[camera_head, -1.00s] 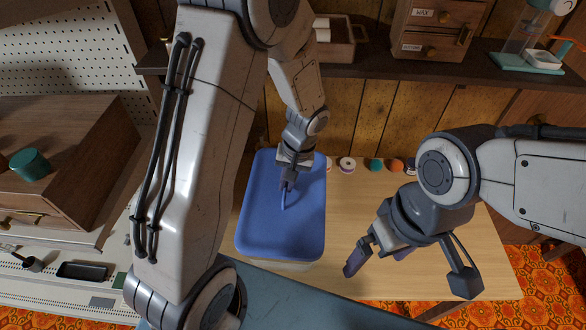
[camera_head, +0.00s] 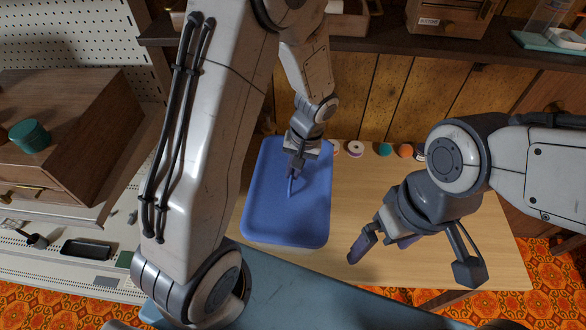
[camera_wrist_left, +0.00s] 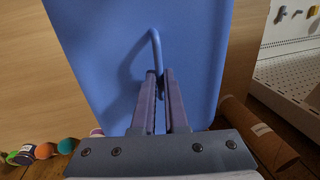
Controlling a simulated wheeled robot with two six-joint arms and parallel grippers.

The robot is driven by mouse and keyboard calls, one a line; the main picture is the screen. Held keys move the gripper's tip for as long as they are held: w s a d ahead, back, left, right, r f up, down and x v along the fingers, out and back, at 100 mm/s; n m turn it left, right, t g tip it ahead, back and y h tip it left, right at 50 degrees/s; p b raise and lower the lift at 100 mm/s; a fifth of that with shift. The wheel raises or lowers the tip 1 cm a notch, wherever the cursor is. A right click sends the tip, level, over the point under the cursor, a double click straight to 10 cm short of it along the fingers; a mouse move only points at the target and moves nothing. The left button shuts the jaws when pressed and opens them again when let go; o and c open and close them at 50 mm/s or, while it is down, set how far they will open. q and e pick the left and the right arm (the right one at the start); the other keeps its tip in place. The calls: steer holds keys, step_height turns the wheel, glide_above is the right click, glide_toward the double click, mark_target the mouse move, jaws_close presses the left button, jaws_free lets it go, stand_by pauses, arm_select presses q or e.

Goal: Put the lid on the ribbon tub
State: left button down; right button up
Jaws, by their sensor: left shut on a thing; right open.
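The blue rectangular lid (camera_head: 285,215) with an upright blue bar handle (camera_head: 290,189) lies roughly level at the table's left part. My left gripper (camera_head: 292,176) is shut on the handle from above. In the left wrist view the lid (camera_wrist_left: 195,50) fills the middle, and the fingers (camera_wrist_left: 160,78) close on the lower end of its handle. A thin pale strip below the lid's near edge may be the ribbon tub (camera_head: 285,248); the lid hides the rest, so I cannot tell whether it is seated. My right gripper (camera_head: 384,246) is open and empty, right of the lid.
Several thread spools (camera_head: 385,149) stand along the back of the wooden table (camera_head: 450,250). A brown drawer cabinet (camera_head: 70,130) stands at the left. A dark shelf (camera_head: 400,45) runs behind the table. The table between lid and right gripper is clear.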

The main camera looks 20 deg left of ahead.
arm_select(q)
steer(key=shift+f+b, duration=1.5)
steer(key=shift+f, duration=0.4)
steer(key=c, duration=0.9)
jaws_free()
steer(key=shift+o, duration=0.2)
step_height(320, 180, up, 10)
steer(key=d, duration=0.2)
steer(key=shift+w+r, duration=0.2)
steer(key=s+d+r+m+h, duration=0.1)
steer(key=s+d+r+m, duration=0.1)
steer(key=s+d+m, duration=0.3)
steer(key=s+d+r+m+h, duration=0.2)
steer(key=s+d+m, duration=0.3)
steer(key=s, duration=0.9)
steer(key=shift+s+d+r, duration=0.15)
steer(key=shift+s+r, duration=0.1)
steer(key=shift+r, duration=0.25)
